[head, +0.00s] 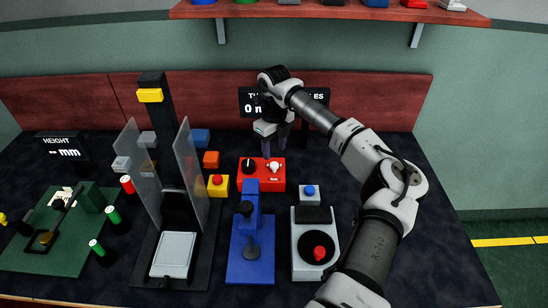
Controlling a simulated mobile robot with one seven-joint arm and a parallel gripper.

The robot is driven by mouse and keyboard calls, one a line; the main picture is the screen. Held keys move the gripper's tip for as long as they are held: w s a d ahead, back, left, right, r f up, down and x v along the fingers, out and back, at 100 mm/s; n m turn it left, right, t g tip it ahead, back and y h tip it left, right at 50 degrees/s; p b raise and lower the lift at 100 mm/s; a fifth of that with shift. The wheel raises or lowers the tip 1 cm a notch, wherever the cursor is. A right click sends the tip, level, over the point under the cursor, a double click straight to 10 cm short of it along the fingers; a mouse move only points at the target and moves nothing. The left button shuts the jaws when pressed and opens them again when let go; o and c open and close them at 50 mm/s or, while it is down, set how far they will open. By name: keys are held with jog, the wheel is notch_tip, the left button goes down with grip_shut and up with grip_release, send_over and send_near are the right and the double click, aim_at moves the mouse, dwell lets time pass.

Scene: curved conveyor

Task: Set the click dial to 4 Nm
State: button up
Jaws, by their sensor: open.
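A red box (262,186) stands in the middle of the bench. It carries a black round knob (248,167) on its left and a whitish knob (273,167) on its right. Which knob is the click dial, and its setting, I cannot read at this size. My gripper (278,151) points down just above and behind the right part of the red box. Its fingers are apart with nothing seen between them. I cannot tell whether they touch the whitish knob. My arm reaches in from the lower right.
A black display (315,94) behind is partly hidden by my arm. A yellow box with red button (218,185), a blue press (250,259), a grey turntable unit (305,244) and a clear-walled stand (190,160) crowd nearby. A red shelf (330,11) hangs above.

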aim_at(274, 164)
notch_tip(274, 164, down, 6)
jog(key=shift+r+p, duration=0.1)
jog(key=shift+p, duration=0.5)
jog(key=shift+c, duration=0.5)
jog(key=c, duration=0.9)
